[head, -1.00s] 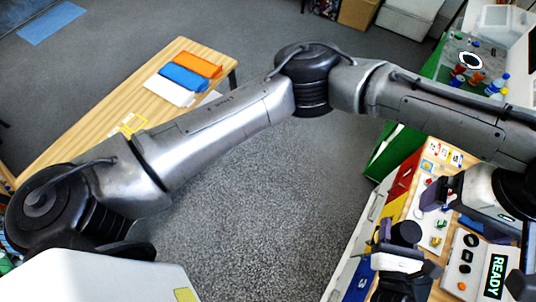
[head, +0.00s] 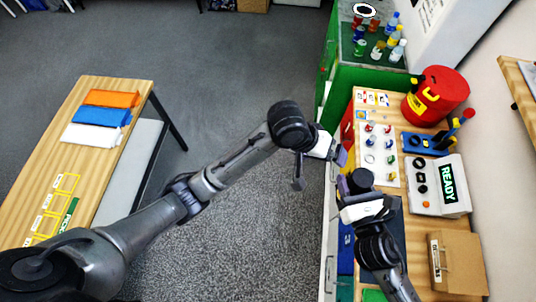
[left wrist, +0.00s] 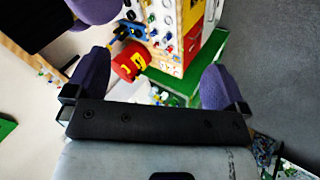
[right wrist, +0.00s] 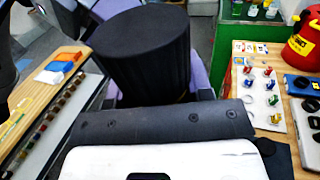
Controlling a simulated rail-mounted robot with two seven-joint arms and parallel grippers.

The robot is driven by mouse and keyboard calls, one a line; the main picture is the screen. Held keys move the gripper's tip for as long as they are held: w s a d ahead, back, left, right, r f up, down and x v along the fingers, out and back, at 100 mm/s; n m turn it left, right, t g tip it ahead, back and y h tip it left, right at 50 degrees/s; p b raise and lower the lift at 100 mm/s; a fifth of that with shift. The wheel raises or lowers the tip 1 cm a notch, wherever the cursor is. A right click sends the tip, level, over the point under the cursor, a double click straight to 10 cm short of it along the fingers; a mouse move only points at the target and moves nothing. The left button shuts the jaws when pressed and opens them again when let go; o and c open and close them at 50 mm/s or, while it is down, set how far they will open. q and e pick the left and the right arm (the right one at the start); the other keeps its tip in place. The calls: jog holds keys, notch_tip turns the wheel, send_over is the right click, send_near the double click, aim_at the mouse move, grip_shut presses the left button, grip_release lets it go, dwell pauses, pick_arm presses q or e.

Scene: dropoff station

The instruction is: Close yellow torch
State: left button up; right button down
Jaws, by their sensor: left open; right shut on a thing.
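My right gripper (head: 362,197) is shut on a black cylinder (head: 361,179), which fills the upper left of the right wrist view (right wrist: 145,50) between the purple fingers. Its side looks finely ribbed and its flat end faces up. I take it for part of the torch; no yellow body shows clearly, and its lower part is hidden. My left gripper (head: 320,168) is open and empty, left of the right gripper and near the bench's front edge. Its spread purple fingers show in the left wrist view (left wrist: 155,85), with nothing between them.
The wooden bench (head: 365,98) holds a white board with small coloured switches (head: 379,155), a red canister (head: 436,95), a blue holder (head: 425,145), a READY panel (head: 452,186) and a cardboard box (head: 457,262). Bottles stand on the green cabinet (head: 345,75). Floor lies open between bench and left table (head: 85,88).

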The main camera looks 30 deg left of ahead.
pick_arm(q)
jog(key=s+a+f+m+y, duration=0.1)
jog(key=s+a+f, duration=0.3)
jog(key=s+f, duration=0.2)
jog(key=s+a+f+y, duration=0.1)
jog(key=s+a+f, duration=0.3)
jog(key=s+f, duration=0.2)
jog(key=s+a+f+m+y, duration=0.1)
jog(key=s+a, duration=0.3)
jog(key=s, duration=0.4)
jog(key=s+a+f+y, duration=0.2)
jog(key=s+a, duration=0.3)
jog(key=s, duration=0.3)
jog(key=shift+a+f+m+y, duration=0.3)
jog(key=shift+m+y, duration=0.1)
jog(key=shift+y, duration=0.2)
pick_arm(e)
jog(key=shift+r, duration=0.15)
jog(key=shift+f, duration=0.2)
